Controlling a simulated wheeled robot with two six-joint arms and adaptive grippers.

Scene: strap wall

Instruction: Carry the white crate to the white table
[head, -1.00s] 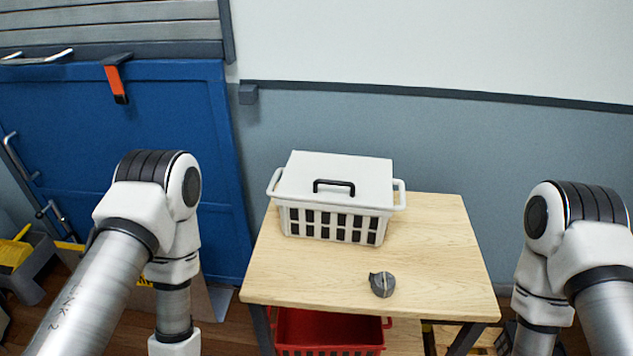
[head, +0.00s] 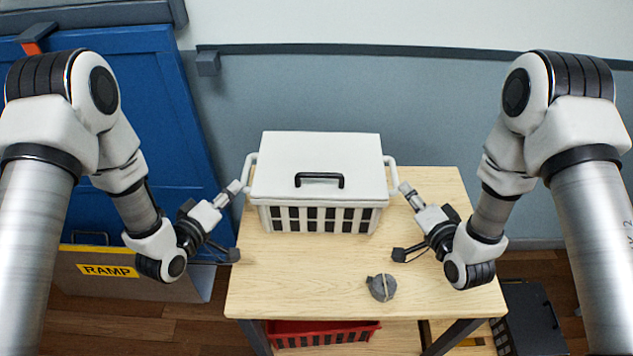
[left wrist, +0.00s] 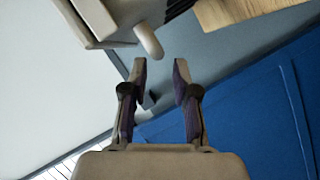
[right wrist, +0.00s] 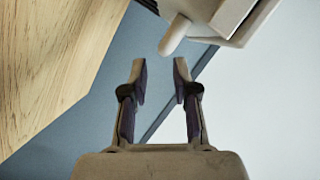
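The white crate (head: 322,168) stands on a wood-topped table (head: 290,270). It has a white lid with a black handle, a slotted front and a side handle at each end. My left gripper (head: 236,221) is open and empty beside the crate's left handle (head: 248,172). In the left wrist view the handle (left wrist: 148,38) lies just beyond the fingertips (left wrist: 160,72). My right gripper (head: 402,222) is open and empty beside the right handle (head: 391,172). In the right wrist view that handle (right wrist: 173,36) lies beyond the fingertips (right wrist: 160,72). No white table is in view.
A grey round object (head: 381,287) lies near the table's front edge. A red crate (head: 320,333) sits below the tabletop. A blue panel (head: 150,130) and a board marked RAMP (head: 130,275) stand left. A grey-blue wall (head: 440,110) is behind.

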